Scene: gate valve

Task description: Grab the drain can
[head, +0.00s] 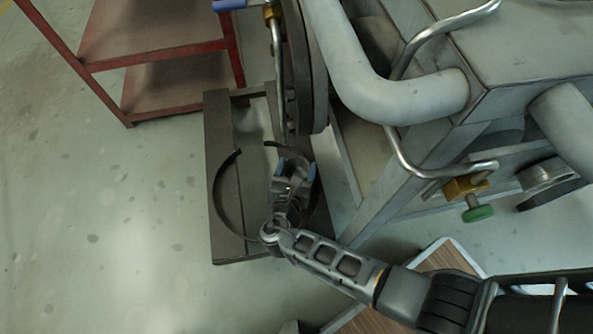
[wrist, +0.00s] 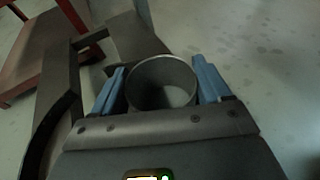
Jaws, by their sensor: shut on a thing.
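The drain can (wrist: 163,84) is a grey, open-topped cylinder. In the wrist view I look into its mouth, and its inside looks empty. My gripper (head: 294,171) has blue finger pads, one on each side of the can, and is shut on it. In the head view my gripper and wrist hide most of the can, below a large dark round flange. I cannot tell whether the can's bottom touches the stand.
A dark low stand (head: 222,125) with a curved black band (head: 220,195) lies under my gripper. A red shelf cart (head: 150,55) is at upper left. Grey pipes (head: 400,98) and a green-knobbed valve (head: 478,213) are at right. Floor at left is clear.

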